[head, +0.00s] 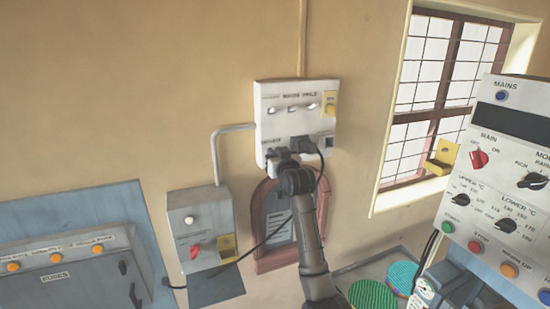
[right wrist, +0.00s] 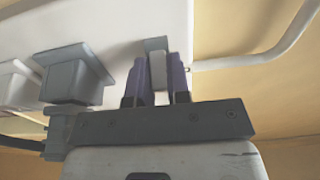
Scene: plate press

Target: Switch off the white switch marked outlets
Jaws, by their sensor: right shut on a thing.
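A white panel (head: 268,108) is fixed on the wall, with a small lettered mark (head: 270,141) at its lower left. My right gripper (head: 278,155) is at the panel's lower left, just under that mark, and hides the switch there in the head view. In the right wrist view its two purple fingers (right wrist: 158,85) stand on either side of the small pale switch (right wrist: 158,70) and are shut on it. Whether the switch is on or off cannot be told. My left gripper is not in view.
A black plug (head: 303,145) sits in the panel right beside my gripper, and dark plugs (right wrist: 75,77) show close by in the wrist view. A grey box with a red switch (head: 194,250) is lower left. A control console (head: 515,130) stands at right.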

